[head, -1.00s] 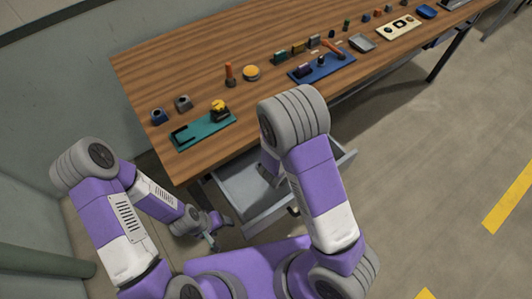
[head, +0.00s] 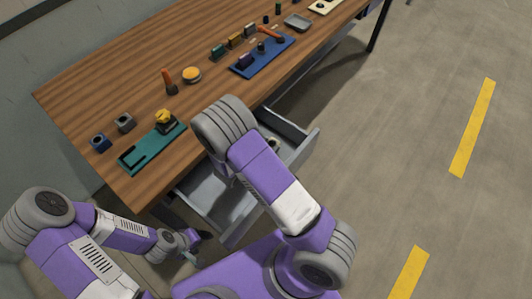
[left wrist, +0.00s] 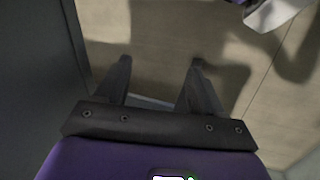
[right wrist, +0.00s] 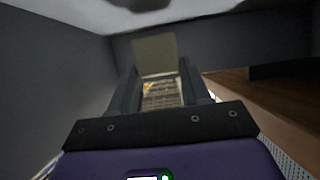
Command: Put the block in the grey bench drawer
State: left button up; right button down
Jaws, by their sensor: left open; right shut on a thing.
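The grey bench drawer (head: 212,190) stands pulled out below the front edge of the wooden bench. My right arm reaches over it in the head view and hides part of its inside and my right gripper. In the right wrist view my right gripper (right wrist: 160,88) is shut on the block (right wrist: 156,55), a pale piece between the fingers, with grey walls around it. Whether the block touches the drawer floor I cannot tell. My left gripper (head: 193,250) is open and empty, low beside the drawer's left side. It also shows in the left wrist view (left wrist: 160,75), over the floor.
On the bench (head: 95,90) are a teal tray (head: 152,147) with a yellow-topped part, a blue tray (head: 262,57), grey and blue holders (head: 124,122), an orange-topped round dish (head: 191,75) and several small parts. Open floor (head: 420,150) lies at the right.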

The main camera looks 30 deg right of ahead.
jog(key=shift+f+b, duration=0.6)
jog(key=shift+f, duration=0.95)
jog(key=shift+f, duration=0.2)
jog(key=c, duration=0.5)
grip_release()
jog(key=shift+r, duration=0.1)
jog(key=shift+a+r, duration=0.15)
jog(key=shift+r, duration=0.05)
jog(key=p+v, duration=0.3)
jog(key=v, duration=0.8)
jog(key=shift+s+a+r+p, duration=0.1)
jog(key=shift+a+r+p, duration=0.05)
jog(key=shift+a+p, duration=0.15)
